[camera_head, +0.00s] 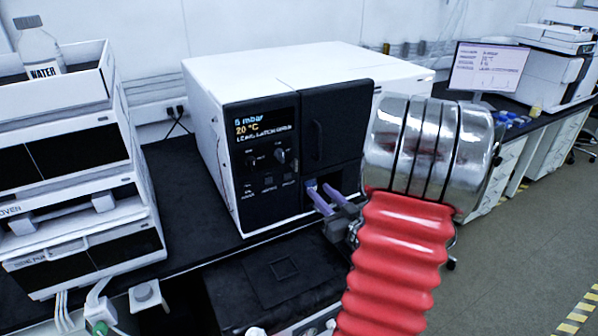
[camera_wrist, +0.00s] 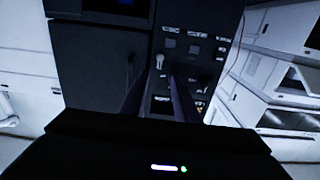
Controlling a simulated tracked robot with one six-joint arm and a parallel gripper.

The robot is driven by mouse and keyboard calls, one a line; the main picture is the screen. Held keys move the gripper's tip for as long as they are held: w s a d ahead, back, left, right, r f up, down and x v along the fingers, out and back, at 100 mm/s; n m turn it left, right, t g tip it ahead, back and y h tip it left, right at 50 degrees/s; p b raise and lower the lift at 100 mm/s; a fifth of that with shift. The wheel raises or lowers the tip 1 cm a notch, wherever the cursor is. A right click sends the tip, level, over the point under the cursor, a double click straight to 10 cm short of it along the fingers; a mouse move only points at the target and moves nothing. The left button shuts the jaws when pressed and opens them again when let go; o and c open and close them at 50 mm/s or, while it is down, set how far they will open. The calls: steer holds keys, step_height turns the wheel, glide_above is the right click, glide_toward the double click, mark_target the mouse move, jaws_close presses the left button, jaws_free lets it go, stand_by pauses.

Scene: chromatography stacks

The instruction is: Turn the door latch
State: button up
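The white unit (camera_head: 310,65) has a dark control panel (camera_head: 240,190) with a lit display and small knobs, and a black door (camera_head: 338,125) with a vertical handle to its right. A knob (camera_head: 280,156) sits on the panel near the door; I cannot tell for certain whether it is the latch. My gripper (camera_head: 319,186) is in front of the unit's lower front, its two purple fingers apart with nothing visible between them. In the wrist view, my gripper (camera_wrist: 159,98) has its fingers on either side of the panel, and a pale knob (camera_wrist: 160,62) shows beyond the gap.
A stack of white instruments (camera_head: 75,170) with a water bottle (camera_head: 38,48) on top stands at the left. The dark bench (camera_head: 185,195) has bare room between stack and unit. A monitor (camera_head: 487,67) stands behind right. A low black box (camera_head: 270,280) lies in front.

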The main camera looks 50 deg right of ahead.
mark_target(296, 168)
steer(key=x, duration=1.3)
steer(key=shift+w, duration=0.2)
jaws_close()
steer(key=shift+a, duration=0.2)
steer(key=shift+d, duration=0.15)
